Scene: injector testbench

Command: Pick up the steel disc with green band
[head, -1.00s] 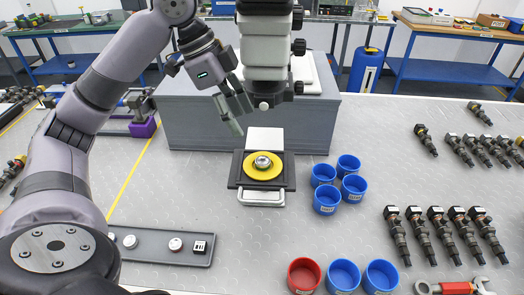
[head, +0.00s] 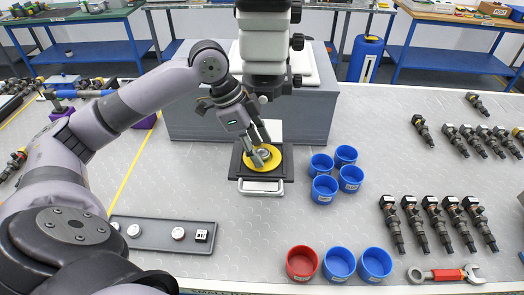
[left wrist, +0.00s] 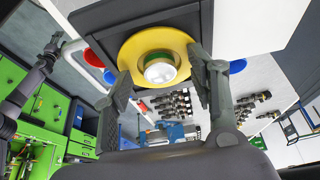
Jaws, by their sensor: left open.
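The steel disc with green band (left wrist: 160,70) sits on a round yellow pad (left wrist: 132,50) on a black plate under the microscope. In the head view the disc (head: 265,154) is partly hidden by my left gripper (head: 262,157). In the left wrist view my left gripper (left wrist: 160,76) is open, with one finger on each side of the disc and a gap to it. I cannot tell whether the fingers touch the pad. A dark arm, probably my right one, shows at the left edge of the left wrist view; its gripper (left wrist: 52,48) is too small to read.
The microscope (head: 265,45) stands right above and behind the plate (head: 287,165). A white handle (head: 262,187) is at the plate's front. Several blue cups (head: 324,190) stand close to its right. A grey tray (head: 150,234) lies front left. Bench between tray and plate is clear.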

